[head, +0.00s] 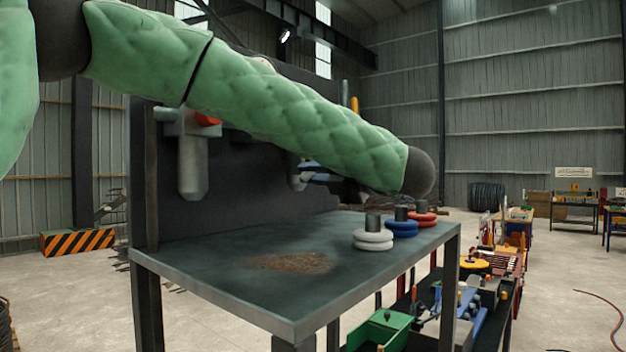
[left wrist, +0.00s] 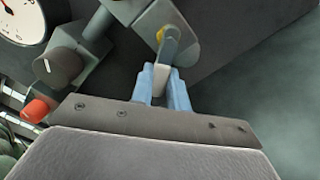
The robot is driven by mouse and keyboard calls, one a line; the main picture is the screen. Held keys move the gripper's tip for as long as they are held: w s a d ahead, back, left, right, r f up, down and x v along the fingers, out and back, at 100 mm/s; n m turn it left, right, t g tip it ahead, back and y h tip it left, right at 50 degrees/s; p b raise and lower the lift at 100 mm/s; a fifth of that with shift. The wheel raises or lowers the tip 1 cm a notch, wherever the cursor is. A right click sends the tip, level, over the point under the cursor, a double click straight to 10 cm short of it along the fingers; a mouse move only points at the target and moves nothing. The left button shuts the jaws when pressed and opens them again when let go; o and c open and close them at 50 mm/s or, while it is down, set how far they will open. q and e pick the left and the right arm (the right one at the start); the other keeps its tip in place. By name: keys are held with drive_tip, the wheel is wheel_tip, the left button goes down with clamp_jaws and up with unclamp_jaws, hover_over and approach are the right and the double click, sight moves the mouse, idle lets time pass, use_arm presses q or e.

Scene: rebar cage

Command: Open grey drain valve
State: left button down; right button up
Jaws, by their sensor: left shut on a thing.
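In the left wrist view a grey lever (left wrist: 170,48) with a yellow pivot spot hangs from a grey fitting (left wrist: 145,12); it looks like the drain valve's handle. The blue fingers of my left gripper (left wrist: 163,84) are shut on the lever's lower end, one on each side. In the head view my left gripper (head: 308,177) shows only in part, in front of the dark panel and below my green-sleeved forearm. The forearm hides most of the valve there. My right gripper is in neither view.
The left wrist view shows a gauge (left wrist: 22,18), a dark knob (left wrist: 60,66) and a red knob (left wrist: 37,110) close by. The bench (head: 215,290) holds white rings (head: 373,241), blue rings (head: 402,229) and red rings (head: 422,219) at its right end.

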use_arm(q)
drive_tip(key=shift+f, duration=0.15)
drive_tip(key=c, duration=1.4)
unclamp_jaws()
drive_tip(key=shift+o, duration=0.2)
drive_tip(key=shift+d, duration=0.1)
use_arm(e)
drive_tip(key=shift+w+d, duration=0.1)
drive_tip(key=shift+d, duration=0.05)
